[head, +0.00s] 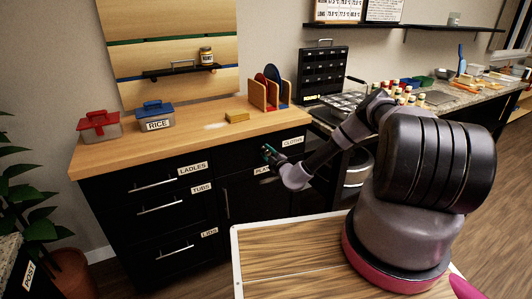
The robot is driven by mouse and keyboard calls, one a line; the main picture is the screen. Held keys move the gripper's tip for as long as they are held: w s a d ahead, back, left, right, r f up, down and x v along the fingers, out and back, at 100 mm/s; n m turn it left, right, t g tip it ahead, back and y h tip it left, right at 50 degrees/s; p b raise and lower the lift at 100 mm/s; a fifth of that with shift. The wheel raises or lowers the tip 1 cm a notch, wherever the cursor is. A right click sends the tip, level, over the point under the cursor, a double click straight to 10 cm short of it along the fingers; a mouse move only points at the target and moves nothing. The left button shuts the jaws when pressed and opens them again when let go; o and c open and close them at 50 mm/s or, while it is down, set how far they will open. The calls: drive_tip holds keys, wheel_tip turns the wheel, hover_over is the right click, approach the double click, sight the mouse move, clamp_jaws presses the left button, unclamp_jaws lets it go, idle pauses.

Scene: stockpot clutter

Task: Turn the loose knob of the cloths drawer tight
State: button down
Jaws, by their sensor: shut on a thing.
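The black cloths drawer (238,163) is at the upper right of the wooden-topped cabinet, with a white CLOTHS label (293,141) at its right. It looks closed. My gripper (267,153), with green showing at its end, is at the front of this drawer, left of the label. It is shut on the drawer's knob. The knob itself is hidden by the gripper, so its tilt and its gap to the drawer front cannot be seen.
On the wooden counter (190,138) stand a red-lidded box (100,126), a blue-lidded RICE box (155,117), a yellow sponge-like block (237,116) and a rack of boards (266,92). Drawers with bar handles lie left and below. A plant (40,190) stands at far left.

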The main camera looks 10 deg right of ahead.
drive_tip(key=shift+m, duration=0.3)
drive_tip(key=shift+c, duration=1.7)
unclamp_jaws()
drive_tip(key=n, duration=0.5)
drive_tip(key=shift+n, duration=0.4)
drive_tip(key=n, duration=1.7)
